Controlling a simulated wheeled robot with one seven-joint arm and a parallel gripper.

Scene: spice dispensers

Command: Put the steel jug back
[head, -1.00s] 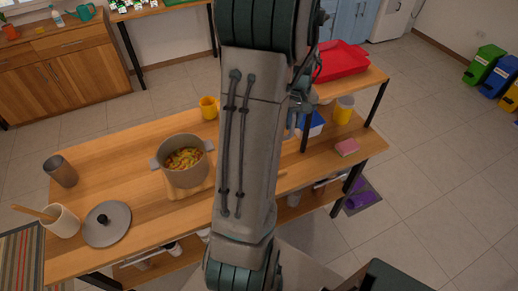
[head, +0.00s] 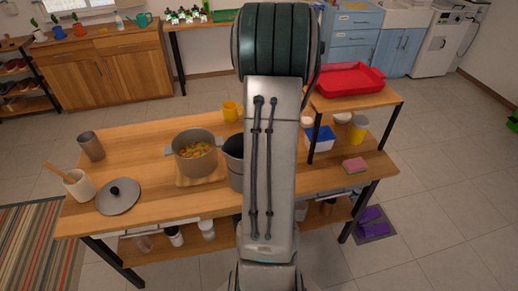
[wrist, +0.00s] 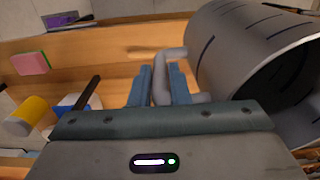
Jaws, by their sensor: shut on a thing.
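The steel jug (head: 235,160) is a grey cylinder. In the head view it shows just right of the stew pot, partly hidden by my arm. In the wrist view the jug (wrist: 235,45) fills the upper right, with marked lines on its wall and its dark open mouth at the right. My gripper (wrist: 160,88) is shut on the jug's handle (wrist: 162,68). In the head view my gripper is hidden behind my arm. I cannot tell whether the jug's base touches the table.
The pot (head: 196,155) of food sits on a wooden board on the table (head: 130,180). A yellow mug (head: 231,111), a lid (head: 118,197), a utensil crock (head: 78,185) and a metal tumbler (head: 91,146) stand around it. A raised shelf with a red tray (head: 345,80) is at right.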

